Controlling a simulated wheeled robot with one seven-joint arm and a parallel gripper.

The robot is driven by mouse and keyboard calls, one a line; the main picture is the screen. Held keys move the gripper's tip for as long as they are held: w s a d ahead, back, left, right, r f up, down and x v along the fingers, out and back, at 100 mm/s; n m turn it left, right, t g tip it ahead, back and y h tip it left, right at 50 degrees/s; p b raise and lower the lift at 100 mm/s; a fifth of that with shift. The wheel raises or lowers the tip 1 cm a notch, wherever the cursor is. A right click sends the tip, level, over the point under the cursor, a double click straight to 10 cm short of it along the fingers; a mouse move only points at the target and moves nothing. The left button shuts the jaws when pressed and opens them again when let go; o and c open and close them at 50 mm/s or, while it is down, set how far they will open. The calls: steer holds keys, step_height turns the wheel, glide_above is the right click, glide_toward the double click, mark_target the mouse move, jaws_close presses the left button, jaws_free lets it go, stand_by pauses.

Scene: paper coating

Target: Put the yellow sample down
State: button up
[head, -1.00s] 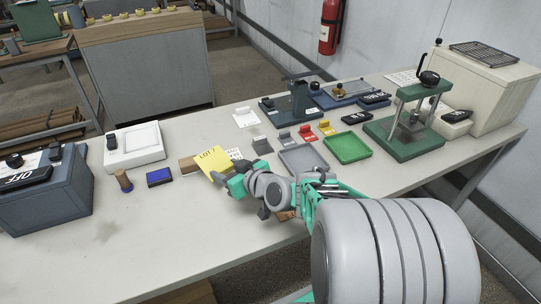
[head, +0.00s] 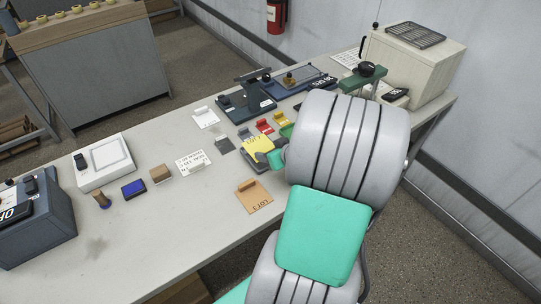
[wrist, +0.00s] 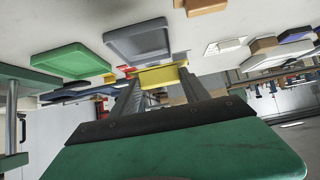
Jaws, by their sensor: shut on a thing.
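The yellow sample (head: 258,144), a card marked LOT, is held in my gripper (head: 271,158). My gripper is shut on its edge. In the wrist view the sample (wrist: 160,76) sits between the two fingertips, and the view is upside down. In the head view the sample and gripper cover much of the grey tray (head: 250,166). I cannot tell the exact height of the sample above the table or tray.
A green tray (wrist: 72,62) lies beside the grey one; my arm mostly hides it in the head view. A brown lot card (head: 254,197) and a white printed card (head: 192,162) lie nearer. Small coloured clips and a dark stand (head: 250,103) are behind.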

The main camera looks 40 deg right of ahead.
steer(key=w+d+f, duration=0.1)
steer(key=f, duration=0.1)
steer(key=w+d+f, duration=0.2)
steer(key=f, duration=0.1)
steer(key=shift+w+d+f+p, duration=0.1)
steer(key=shift+w+f+p, duration=0.05)
steer(key=shift+f+p, duration=0.15)
step_height(320, 180, down, 3)
steer(key=shift+w+d+f+p, duration=0.1)
steer(key=shift+p, duration=0.55)
steer(key=shift+f, duration=0.15)
steer(key=shift+f+b, duration=0.15)
steer(key=shift+b, duration=0.15)
steer(key=o, duration=1.4)
steer(key=shift+o, duration=0.2)
